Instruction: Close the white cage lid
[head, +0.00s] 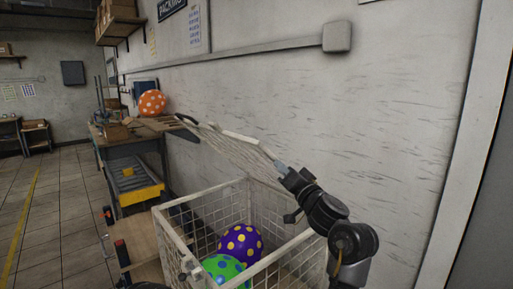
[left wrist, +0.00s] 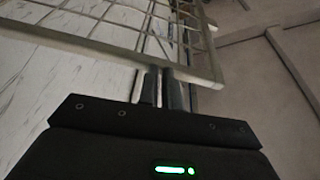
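The white wire cage (head: 177,257) stands at the lower middle of the head view, its top open. Its white mesh lid (head: 235,150) is raised and slanted above the far side of the cage. My left gripper (head: 281,168) is at the lid's near right corner. In the left wrist view, the left gripper's fingers (left wrist: 166,88) meet the lid's rim (left wrist: 110,41) close to a corner. The rim covers the fingertips, so I cannot tell if they grip it. My right gripper is not in view.
A purple spotted balloon (head: 240,243) and a green spotted balloon (head: 222,268) lie in the cage. A workbench (head: 130,140) with an orange spotted balloon (head: 152,103) stands behind.

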